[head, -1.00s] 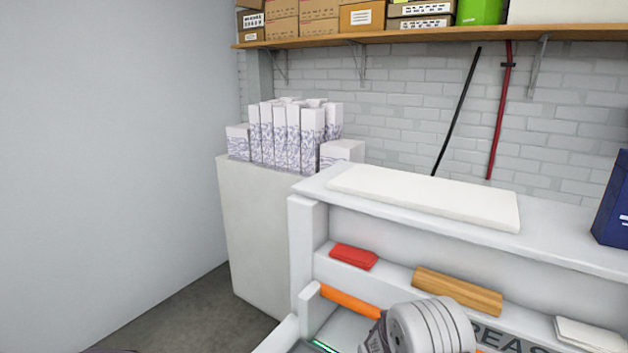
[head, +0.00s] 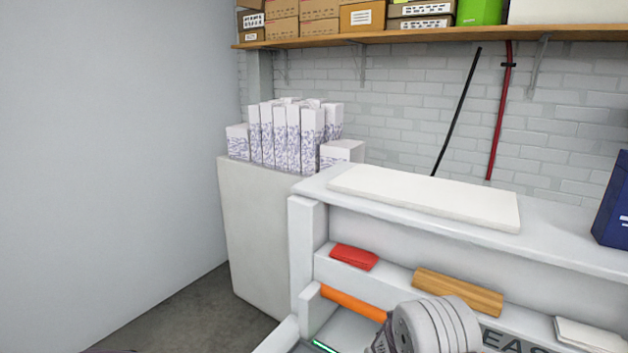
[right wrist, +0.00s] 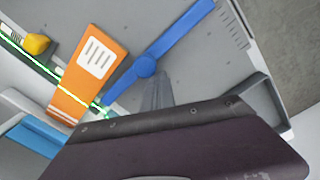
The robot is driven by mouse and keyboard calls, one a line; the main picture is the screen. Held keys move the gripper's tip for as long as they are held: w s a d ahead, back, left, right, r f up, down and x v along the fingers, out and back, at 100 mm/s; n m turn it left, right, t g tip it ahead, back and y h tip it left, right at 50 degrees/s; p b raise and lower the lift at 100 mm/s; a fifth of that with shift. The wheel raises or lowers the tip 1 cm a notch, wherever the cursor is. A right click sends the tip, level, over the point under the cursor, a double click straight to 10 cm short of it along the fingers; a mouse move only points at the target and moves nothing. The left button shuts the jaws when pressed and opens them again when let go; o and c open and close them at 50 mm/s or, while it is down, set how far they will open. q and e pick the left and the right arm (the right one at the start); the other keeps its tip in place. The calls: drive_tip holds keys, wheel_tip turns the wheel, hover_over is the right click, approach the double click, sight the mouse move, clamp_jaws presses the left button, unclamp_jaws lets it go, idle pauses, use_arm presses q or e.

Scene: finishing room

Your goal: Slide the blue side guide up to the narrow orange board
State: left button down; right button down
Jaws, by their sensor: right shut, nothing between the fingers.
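The blue side guide (right wrist: 178,38), a long bar with a round knob, slants across the right wrist view. The narrow orange board (right wrist: 88,75) with a white label lies left of it. The guide's lower end is close to the board's lower right edge; its upper part stands apart, with grey surface between. My right gripper (right wrist: 158,88) appears as a grey shape just below the knob, shut and empty; whether it touches the guide I cannot tell. In the head view only my right arm shows and hides part of the bench. My left gripper is not in view.
A green light line (right wrist: 40,64) runs under the orange board, near a yellow piece (right wrist: 38,43). A light blue bar (right wrist: 36,135) is at lower left. A red block (head: 354,257) and a wooden block (head: 457,291) sit on the bench ledge.

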drive_tip(key=shift+s+d, duration=0.25)
drive_tip(key=shift+w+a, duration=0.6)
drive_tip(key=shift+a, duration=0.25)
wheel_tip(320, 180, up, 7)
drive_tip(key=p, duration=0.6)
